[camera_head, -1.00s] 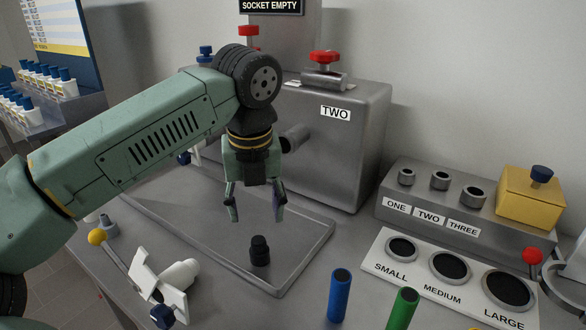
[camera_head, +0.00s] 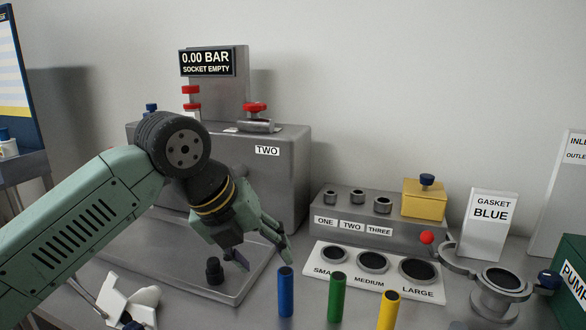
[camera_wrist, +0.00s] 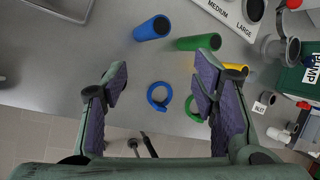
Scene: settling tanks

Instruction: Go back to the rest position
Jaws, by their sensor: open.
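My gripper (camera_head: 266,260) is open and empty. It hangs at a tilt, fingers pointing down and right, over the right edge of the metal tray. A black knobbed piece (camera_head: 214,271) stands in the tray (camera_head: 228,296), left of the fingers in the head view. A blue cylinder (camera_head: 286,291), a green cylinder (camera_head: 336,296) and a yellow cylinder (camera_head: 388,309) stand to the right of the gripper.
Machine TWO (camera_head: 285,185) stands behind my arm. The gasket board (camera_head: 335,268) and numbered socket block (camera_head: 345,240) are to the right. A white fitting (camera_head: 130,300) lies at front left. A blue ring (camera_wrist: 159,96) lies near the bench's front edge.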

